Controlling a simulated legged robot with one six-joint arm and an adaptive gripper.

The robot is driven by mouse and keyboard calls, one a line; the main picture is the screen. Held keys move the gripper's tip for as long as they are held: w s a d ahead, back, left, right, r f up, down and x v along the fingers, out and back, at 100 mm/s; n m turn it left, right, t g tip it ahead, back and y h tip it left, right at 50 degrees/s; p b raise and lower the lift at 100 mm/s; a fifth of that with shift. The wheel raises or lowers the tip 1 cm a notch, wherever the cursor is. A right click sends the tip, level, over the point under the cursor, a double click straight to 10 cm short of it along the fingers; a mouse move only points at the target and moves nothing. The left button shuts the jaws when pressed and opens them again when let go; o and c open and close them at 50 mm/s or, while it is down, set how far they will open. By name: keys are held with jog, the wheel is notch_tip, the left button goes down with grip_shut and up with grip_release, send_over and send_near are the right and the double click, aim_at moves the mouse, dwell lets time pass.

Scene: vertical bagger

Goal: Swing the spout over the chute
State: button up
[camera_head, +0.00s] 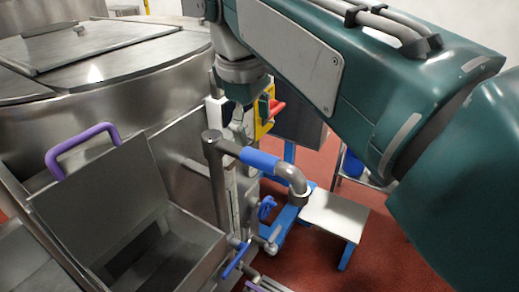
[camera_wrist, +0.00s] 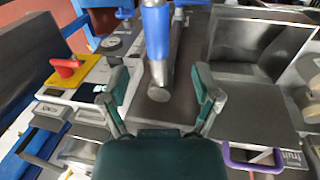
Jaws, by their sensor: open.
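The spout (camera_head: 260,160) is a grey pipe with a blue sleeve, running from an upright post (camera_head: 218,185) to a downturned elbow at its right end. In the wrist view the blue sleeve of the spout (camera_wrist: 157,30) runs away from my gripper. The elbow points down over the floor side, apart from the open metal hopper (camera_head: 210,245) at left, which looks like the chute. My gripper (camera_wrist: 160,82) is open and empty, with the spout's pivot end showing between and beyond its fingers. In the head view my gripper (camera_head: 242,112) is partly hidden above the spout.
A raised lid with a purple handle (camera_head: 82,146) stands at the hopper. A yellow panel with a red knob (camera_head: 276,106) is just behind the spout. Blue valve handles (camera_head: 236,260) sit below.

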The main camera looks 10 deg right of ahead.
aim_at(262, 155)
jog(key=f, duration=0.2)
jog(key=d+f, duration=0.1)
jog(key=f, duration=0.1)
jog(key=w+d+f, duration=0.1)
jog(key=f, duration=0.2)
jog(key=shift+w+d+f, duration=0.1)
jog(key=shift+f, duration=0.3)
jog(key=shift+a+f, duration=0.2)
jog(key=shift+a, duration=0.25)
jog(key=shift+c, duration=0.4)
jog(key=shift+d, duration=0.2)
grip_shut()
